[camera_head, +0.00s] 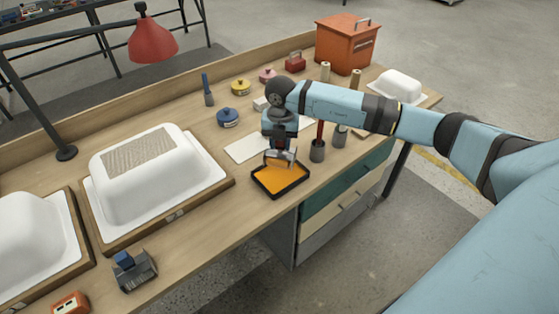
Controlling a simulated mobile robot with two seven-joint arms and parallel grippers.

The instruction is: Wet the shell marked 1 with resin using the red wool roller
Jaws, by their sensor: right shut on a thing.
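My right gripper (280,149) is shut on a small tool, seemingly a roller, low over a black tray (301,187) of orange resin. The tool's colour and whether it touches the resin are unclear. A white shell (123,199) stands upside down on a wooden-edged base, with a beige fibre patch (146,149) on top. Another white shell (28,240) is cut off at the left edge. I cannot read a number on either. A red-handled tool (320,131) stands in a dark cup beside my right arm. My left gripper is out of view.
A red lamp (152,42) overhangs the back edge. Blue (228,117) and yellow (241,87) tins, a blue-handled brush (207,90) and an orange box (347,43) stand towards the back. A grey-blue tool (134,272) lies in front. Bare wood separates shell and tray.

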